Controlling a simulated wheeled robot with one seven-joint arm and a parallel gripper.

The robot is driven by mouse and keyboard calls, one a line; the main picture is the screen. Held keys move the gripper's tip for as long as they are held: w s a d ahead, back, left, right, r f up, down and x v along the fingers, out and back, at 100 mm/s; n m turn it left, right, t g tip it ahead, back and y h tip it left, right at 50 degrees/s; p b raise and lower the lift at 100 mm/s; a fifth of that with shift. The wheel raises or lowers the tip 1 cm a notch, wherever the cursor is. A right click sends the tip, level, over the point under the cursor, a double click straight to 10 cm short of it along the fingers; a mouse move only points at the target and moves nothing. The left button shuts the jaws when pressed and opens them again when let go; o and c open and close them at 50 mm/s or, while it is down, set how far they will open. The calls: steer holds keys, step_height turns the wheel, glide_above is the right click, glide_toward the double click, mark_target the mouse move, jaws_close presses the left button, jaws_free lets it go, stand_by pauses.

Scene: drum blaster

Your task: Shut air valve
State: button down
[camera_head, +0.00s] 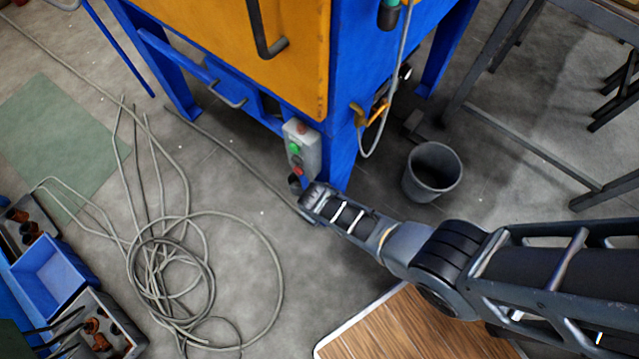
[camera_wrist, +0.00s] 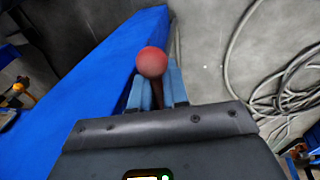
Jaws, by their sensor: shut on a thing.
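A red ball knob (camera_wrist: 152,62) on a dark stem stands between the two blue fingers of my gripper (camera_wrist: 156,90) in the wrist view. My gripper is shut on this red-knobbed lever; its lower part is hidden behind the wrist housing. In the camera_head view, my gripper (camera_head: 302,198) is low beside the blue leg of the machine, just below a grey control box (camera_head: 301,150) with green and red buttons. A yellow fitting (camera_head: 374,113) with a grey hose is on the right side of the machine.
The blue-and-yellow machine (camera_head: 340,60) fills the top middle. A dark bucket (camera_head: 432,172) stands right of its leg. Grey hose coils (camera_head: 175,265) lie on the floor at left, near blue bins (camera_head: 50,268). A wooden board (camera_head: 410,330) lies at the bottom. Metal table legs stand at right.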

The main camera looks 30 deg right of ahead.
steer(key=shift+w+r, duration=0.1)
steer(key=shift+r, duration=0.1)
stand_by(0.3)
steer(key=c, duration=1.2)
jaws_free()
steer(key=p+v, duration=0.3)
steer(key=v, duration=0.4)
steer(key=shift+r+p, duration=0.35)
steer(key=shift+p, duration=0.05)
